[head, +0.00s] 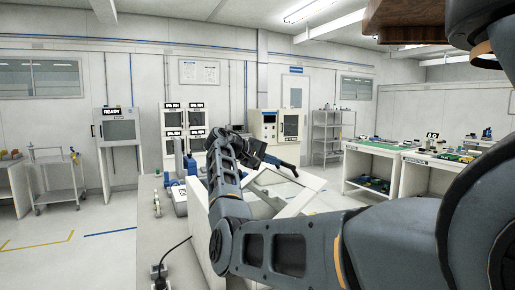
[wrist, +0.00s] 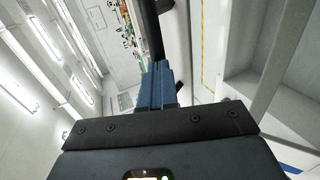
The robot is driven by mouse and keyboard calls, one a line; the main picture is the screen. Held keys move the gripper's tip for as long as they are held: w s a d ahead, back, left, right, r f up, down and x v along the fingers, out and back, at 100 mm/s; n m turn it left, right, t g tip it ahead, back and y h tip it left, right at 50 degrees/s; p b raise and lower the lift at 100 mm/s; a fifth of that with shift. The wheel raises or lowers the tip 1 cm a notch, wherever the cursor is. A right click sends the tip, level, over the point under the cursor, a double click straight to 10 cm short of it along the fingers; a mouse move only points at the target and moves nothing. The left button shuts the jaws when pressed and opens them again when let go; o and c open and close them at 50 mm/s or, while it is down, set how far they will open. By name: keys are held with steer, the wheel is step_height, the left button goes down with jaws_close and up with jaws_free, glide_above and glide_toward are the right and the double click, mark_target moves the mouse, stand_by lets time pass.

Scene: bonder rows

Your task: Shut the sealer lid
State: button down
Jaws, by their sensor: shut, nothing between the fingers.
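The sealer (head: 200,215) is a white box on the bench in front of me, partly hidden behind my arm. Its lid (head: 300,199) is a pale frame with a window and stands raised at a tilt. My gripper (head: 294,172) is at the lid's upper edge in the head view, shut and empty; I cannot tell whether it touches the lid. In the wrist view the shut blue and black fingers (wrist: 155,88) point away from the camera. A pale framed panel (wrist: 245,60), likely the lid, lies to their right.
The grey bench (head: 150,220) holds small items and a black cable (head: 175,250). Tables with green mats (head: 375,150) stand at the right. A wheeled cart (head: 55,180) and a READY cabinet (head: 118,130) stand at the left. Open floor (head: 90,255) lies at the lower left.

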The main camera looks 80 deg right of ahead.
steer(key=s+d+f, duration=0.2)
steer(key=f, duration=0.1)
steer(key=s+f, duration=0.1)
steer(key=f, duration=0.1)
steer(key=shift+s+d, duration=0.3)
steer(key=shift+d, duration=0.1)
step_height(320, 180, down, 8)
steer(key=s+d+y+b, duration=0.1)
steer(key=s+d, duration=0.2)
steer(key=p, duration=0.1)
glide_toward(286, 173)
steer(key=s+d, duration=0.2)
steer(key=s, duration=0.1)
steer(key=shift+s+d+r+t, duration=0.1)
steer(key=shift+s+r+t, duration=0.05)
steer(key=shift+t, duration=0.25)
